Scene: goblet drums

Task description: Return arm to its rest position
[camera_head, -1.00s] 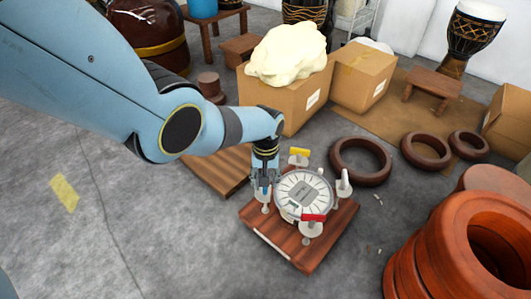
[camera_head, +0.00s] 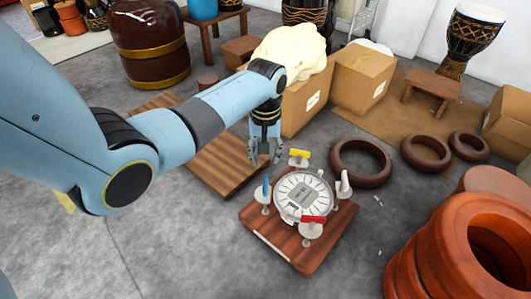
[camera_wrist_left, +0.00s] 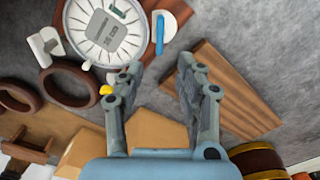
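My left gripper (camera_head: 265,158) hangs from my left arm above the floor, just behind a wooden board (camera_head: 282,246). Its two fingers are spread apart with nothing between them, as the left wrist view (camera_wrist_left: 160,78) also shows. A round white dial (camera_head: 303,196) lies on the board, with small stands around it carrying a blue (camera_head: 266,186), a yellow (camera_head: 299,153), a red (camera_head: 313,219) and a white piece (camera_head: 344,180). In the left wrist view the dial (camera_wrist_left: 105,30) and blue piece (camera_wrist_left: 160,35) sit beyond the fingertips, apart from them. My right gripper is out of sight.
Cardboard boxes (camera_head: 362,80) stand behind, one with a cream lump (camera_head: 288,52) near my forearm. A slatted wooden board (camera_head: 228,163) lies below the arm. Brown rings (camera_head: 361,180) lie on the right, with stacked orange rings (camera_head: 425,265) in front. The left floor is mostly clear.

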